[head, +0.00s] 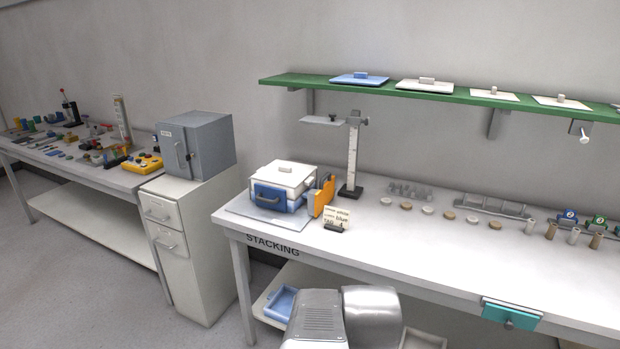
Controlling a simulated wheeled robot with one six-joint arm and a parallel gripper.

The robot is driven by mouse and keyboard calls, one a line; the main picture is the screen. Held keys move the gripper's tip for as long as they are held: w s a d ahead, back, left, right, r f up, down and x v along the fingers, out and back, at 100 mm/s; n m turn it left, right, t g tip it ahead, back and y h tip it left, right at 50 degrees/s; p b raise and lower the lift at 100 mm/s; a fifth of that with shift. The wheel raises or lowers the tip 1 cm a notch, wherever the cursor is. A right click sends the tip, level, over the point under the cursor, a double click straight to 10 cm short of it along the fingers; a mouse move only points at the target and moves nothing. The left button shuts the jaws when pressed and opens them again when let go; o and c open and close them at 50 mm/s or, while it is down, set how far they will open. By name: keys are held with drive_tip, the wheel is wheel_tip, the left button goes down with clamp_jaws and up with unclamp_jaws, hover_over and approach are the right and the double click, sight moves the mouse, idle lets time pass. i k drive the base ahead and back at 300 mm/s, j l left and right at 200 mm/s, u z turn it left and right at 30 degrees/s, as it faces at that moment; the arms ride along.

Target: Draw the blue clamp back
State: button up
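No part is plainly recognisable as a blue clamp. A small blue piece with a round mark (569,216) stands at the right of the stacking bench, beside a similar green piece (598,220); both are too small to make out as clamps. A white and blue box (282,188) with a handle on its blue front sits on a grey plate at the bench's left end. My gripper is out of view; rounded grey parts of my own arm show at the bottom middle.
The stacking bench (400,245) has a clear front strip. A teal piece with a knob (511,313) hangs at its front edge. A green shelf (440,92) with several lids runs above. A grey cabinet (195,145) stands left.

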sight(273, 198)
drive_tip(key=i+j+u, duration=0.1)
drive_tip(key=i+u, duration=0.65)
drive_tip(key=u, duration=0.2)
